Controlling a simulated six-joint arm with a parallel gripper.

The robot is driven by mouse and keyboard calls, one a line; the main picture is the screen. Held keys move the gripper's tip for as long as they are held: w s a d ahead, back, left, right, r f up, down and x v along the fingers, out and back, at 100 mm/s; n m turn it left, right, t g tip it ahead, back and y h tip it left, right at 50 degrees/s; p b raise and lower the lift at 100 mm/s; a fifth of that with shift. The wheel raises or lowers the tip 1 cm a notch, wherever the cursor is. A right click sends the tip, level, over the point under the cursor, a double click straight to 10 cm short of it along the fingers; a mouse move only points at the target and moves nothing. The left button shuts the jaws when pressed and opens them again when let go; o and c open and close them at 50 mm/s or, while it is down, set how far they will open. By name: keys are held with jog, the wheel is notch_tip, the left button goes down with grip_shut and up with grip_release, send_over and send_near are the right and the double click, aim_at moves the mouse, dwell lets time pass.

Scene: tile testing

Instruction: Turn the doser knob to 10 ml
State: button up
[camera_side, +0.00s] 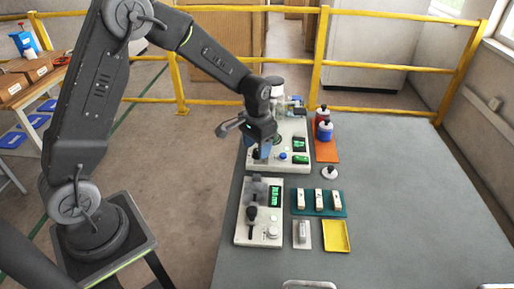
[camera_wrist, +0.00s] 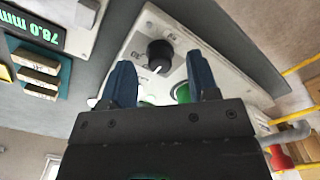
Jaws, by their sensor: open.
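The doser knob (camera_wrist: 159,53) is black with a white pointer and sits on a pale panel (camera_wrist: 197,32) in the wrist view. Small dial marks surround it, one reading about 30; the pointer's exact setting is too small to read. My gripper (camera_wrist: 161,82) is open, its two blue fingers apart with the knob seen between and beyond their tips, not clearly touching it. A green part shows partly behind the fingers. In the side view my gripper (camera_side: 262,152) is over the left front of the rear white unit (camera_side: 277,164), hiding the knob.
A second white unit (camera_side: 259,239) with a green display stands in front. To the right are a teal tray (camera_side: 341,207) of several tiles, a yellow tray (camera_side: 336,236), a small round stand (camera_side: 329,172) and bottles (camera_side: 325,131) on an orange mat. The table's right side is clear.

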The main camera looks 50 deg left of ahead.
jog(key=shift+f, duration=0.55)
jog(key=c, duration=0.9)
jog(key=shift+n, duration=0.3)
jog(key=n, duration=0.4)
jog(key=shift+n, duration=2.2)
